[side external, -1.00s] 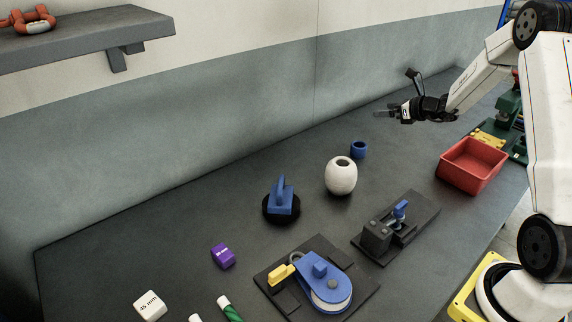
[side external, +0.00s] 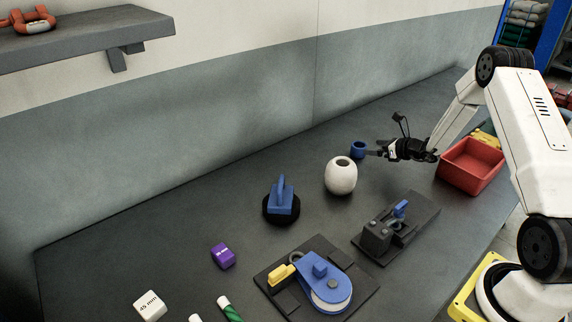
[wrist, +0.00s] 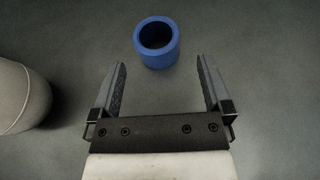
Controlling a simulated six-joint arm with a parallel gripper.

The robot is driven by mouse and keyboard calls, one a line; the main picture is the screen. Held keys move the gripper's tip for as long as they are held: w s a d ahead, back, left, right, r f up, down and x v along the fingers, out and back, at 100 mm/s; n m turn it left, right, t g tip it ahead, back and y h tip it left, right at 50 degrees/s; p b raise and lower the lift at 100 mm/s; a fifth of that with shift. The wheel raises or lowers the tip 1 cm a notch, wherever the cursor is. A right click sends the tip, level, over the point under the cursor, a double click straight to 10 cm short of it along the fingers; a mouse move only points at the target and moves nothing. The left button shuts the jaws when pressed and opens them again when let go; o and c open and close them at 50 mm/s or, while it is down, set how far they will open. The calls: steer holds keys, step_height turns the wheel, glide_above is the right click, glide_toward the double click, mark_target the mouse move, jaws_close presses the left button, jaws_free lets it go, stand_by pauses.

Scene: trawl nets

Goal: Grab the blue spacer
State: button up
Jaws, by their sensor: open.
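The blue spacer (side external: 358,150) is a short hollow cylinder standing upright on the dark bench, behind and to the right of the white round float. In the wrist view the spacer (wrist: 157,48) is ahead of the fingertips, roughly centred between them, its dark bore facing up. My gripper (side external: 377,148) is low over the bench just right of the spacer, fingers pointing left towards it. In the wrist view my gripper (wrist: 160,64) is open with nothing between its fingers. I cannot tell from the side view whether a finger touches the spacer.
The white float (side external: 341,176) stands close by; it also shows at the left in the wrist view (wrist: 20,95). A red bin (side external: 472,166) is to the right. A blue-handled block (side external: 281,203) and a clamp fixture (side external: 385,232) stand nearer.

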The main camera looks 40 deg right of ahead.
mark_target(359, 146)
steer(key=shift+x, duration=0.8)
steer(key=shift+a+x, duration=0.15)
steer(key=shift+x, duration=1.15)
steer(key=shift+a+x, duration=0.15)
steer(key=shift+x, duration=1.15)
steer(key=shift+s+f, duration=0.1)
steer(key=c, duration=1.1)
steer(key=shift+r, duration=0.2)
